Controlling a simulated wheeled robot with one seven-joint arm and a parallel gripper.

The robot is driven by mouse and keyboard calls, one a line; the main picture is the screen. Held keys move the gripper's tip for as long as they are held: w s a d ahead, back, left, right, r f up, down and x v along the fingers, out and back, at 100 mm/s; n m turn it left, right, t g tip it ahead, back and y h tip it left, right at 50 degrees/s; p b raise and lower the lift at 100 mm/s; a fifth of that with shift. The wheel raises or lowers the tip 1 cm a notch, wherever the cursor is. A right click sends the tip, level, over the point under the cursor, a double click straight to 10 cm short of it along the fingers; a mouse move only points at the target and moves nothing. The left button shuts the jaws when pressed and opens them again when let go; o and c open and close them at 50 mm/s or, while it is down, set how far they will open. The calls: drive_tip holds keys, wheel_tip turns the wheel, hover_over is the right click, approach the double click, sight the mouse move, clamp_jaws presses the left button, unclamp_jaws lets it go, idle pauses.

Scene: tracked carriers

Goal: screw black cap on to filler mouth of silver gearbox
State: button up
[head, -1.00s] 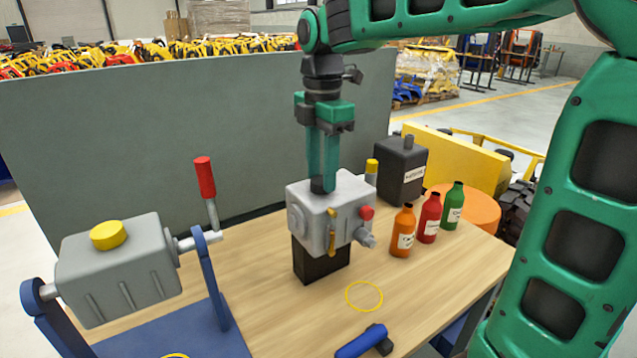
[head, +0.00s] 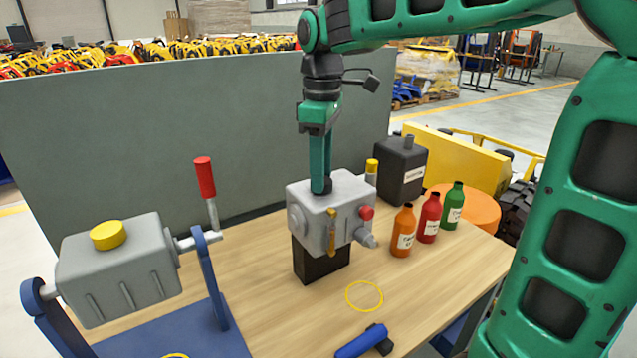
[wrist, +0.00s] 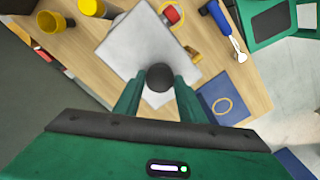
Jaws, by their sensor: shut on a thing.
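The silver gearbox (head: 316,219) stands on a dark block (head: 320,262) on the wooden table, with a red knob and a yellow lever on its front. The black cap (wrist: 159,77) sits between my fingertips at the top of the gearbox. My gripper (head: 321,187) points straight down and is shut on the cap. In the wrist view the gearbox top (wrist: 140,42) lies right under the cap. The filler mouth is hidden beneath the cap, so I cannot tell how far the cap is seated.
Orange (head: 403,230), red (head: 429,218) and green (head: 454,203) bottles stand to the right, with a black canister (head: 401,168) behind. A grey tank with a yellow cap (head: 108,235) hangs on a blue stand at left. A yellow ring (head: 364,296) and blue-handled tool (head: 362,341) lie in front.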

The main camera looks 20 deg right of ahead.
drive_tip(key=m, duration=0.4)
drive_tip(key=shift+d+m, duration=0.1)
drive_tip(key=shift+m, duration=0.2)
drive_tip(key=m, duration=0.4)
drive_tip(key=o, duration=1)
wheel_tip(320, 180, up, 11)
drive_tip(key=shift+w+f, duration=0.1)
